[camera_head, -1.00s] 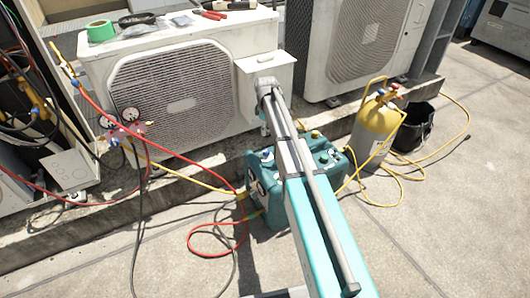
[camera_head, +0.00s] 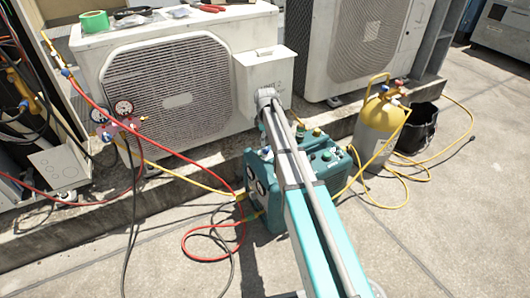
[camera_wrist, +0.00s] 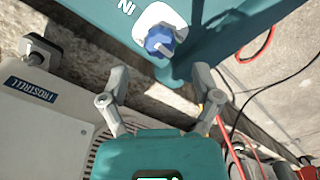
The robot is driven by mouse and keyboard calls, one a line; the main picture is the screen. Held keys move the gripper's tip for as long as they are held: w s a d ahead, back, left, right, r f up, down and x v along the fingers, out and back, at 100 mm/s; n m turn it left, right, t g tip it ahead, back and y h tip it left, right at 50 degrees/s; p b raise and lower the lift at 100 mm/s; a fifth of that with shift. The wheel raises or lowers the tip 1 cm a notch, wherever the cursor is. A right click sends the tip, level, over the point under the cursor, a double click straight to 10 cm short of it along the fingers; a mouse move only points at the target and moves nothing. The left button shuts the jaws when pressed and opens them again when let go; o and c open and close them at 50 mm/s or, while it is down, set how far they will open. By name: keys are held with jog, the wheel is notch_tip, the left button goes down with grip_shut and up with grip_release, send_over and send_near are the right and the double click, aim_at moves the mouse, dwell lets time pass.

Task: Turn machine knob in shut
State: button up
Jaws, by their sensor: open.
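The teal machine (camera_head: 262,212) stands on the rooftop floor, in the middle of the head view and partly behind my arm. In the wrist view its teal face (camera_wrist: 215,28) fills the top. There a blue knob (camera_wrist: 159,42) with a pale pointer sits on a white plate, near the upside-down letters "IN". The pointer slants down to the right in the picture. My gripper (camera_wrist: 159,76) is open and empty. Its two fingers are spread left and right, with the knob ahead between them and apart from both. In the head view my arm hides the gripper and this knob.
A white condenser unit (camera_head: 165,85) stands behind the machine. A yellow cylinder (camera_head: 378,130) and a black bucket (camera_head: 418,128) stand to the right. Red (camera_head: 188,245) and yellow hoses lie around the machine. A gauge manifold (camera_head: 122,122) hangs at left. The floor at front right is clear.

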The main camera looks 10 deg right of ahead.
aim_at(266, 148)
jog(key=shift+f+b, duration=2.15)
jog(key=shift+f, duration=0.35)
grip_shut()
